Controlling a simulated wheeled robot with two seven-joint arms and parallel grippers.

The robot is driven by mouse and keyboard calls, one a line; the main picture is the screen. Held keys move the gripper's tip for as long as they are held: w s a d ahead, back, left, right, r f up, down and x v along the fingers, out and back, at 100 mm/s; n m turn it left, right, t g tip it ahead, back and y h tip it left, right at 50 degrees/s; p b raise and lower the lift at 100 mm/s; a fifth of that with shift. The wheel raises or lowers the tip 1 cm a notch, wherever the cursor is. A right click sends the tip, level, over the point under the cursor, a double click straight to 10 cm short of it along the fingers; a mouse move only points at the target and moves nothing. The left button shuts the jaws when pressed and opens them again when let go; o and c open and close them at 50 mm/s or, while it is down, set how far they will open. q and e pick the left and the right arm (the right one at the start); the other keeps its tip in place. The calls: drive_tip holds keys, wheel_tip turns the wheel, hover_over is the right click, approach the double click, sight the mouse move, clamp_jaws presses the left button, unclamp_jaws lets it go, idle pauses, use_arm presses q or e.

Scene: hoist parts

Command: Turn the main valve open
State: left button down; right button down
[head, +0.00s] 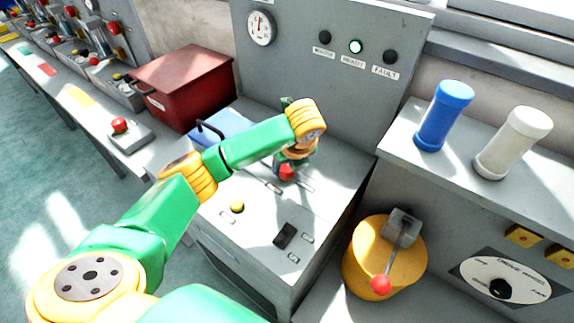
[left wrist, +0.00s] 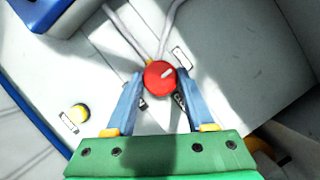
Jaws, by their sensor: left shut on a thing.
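A red round knob (head: 287,172) stands on the sloped grey console panel, and I take it for the main valve. In the left wrist view the red knob (left wrist: 157,82) sits between the two blue fingers of my left gripper (left wrist: 160,75). A pale mark on its top points to the upper right. In the head view my left gripper (head: 294,157) reaches down over the knob, and my wrist partly hides it. The left gripper is shut on the knob. My right gripper is not in view.
The console (head: 320,265) also carries a yellow button (head: 237,207) and a black switch (head: 284,235). A gauge (head: 261,27) and lamps (head: 355,47), the middle one lit, are behind. A yellow drum with a red-tipped lever (head: 381,285) stands at right. A red box (head: 185,85) is left.

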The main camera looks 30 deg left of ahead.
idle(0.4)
use_arm(q)
drive_tip(key=shift+c, duration=1.3)
unclamp_jaws()
drive_tip(key=shift+r, duration=0.2)
drive_tip(key=shift+b+v, duration=0.35)
drive_tip(key=shift+v, duration=0.5)
drive_tip(key=p+v, duration=0.2)
drive_tip(key=v, duration=0.3)
drive_tip(key=shift+p, duration=0.35)
drive_tip(key=shift+o, duration=1.3)
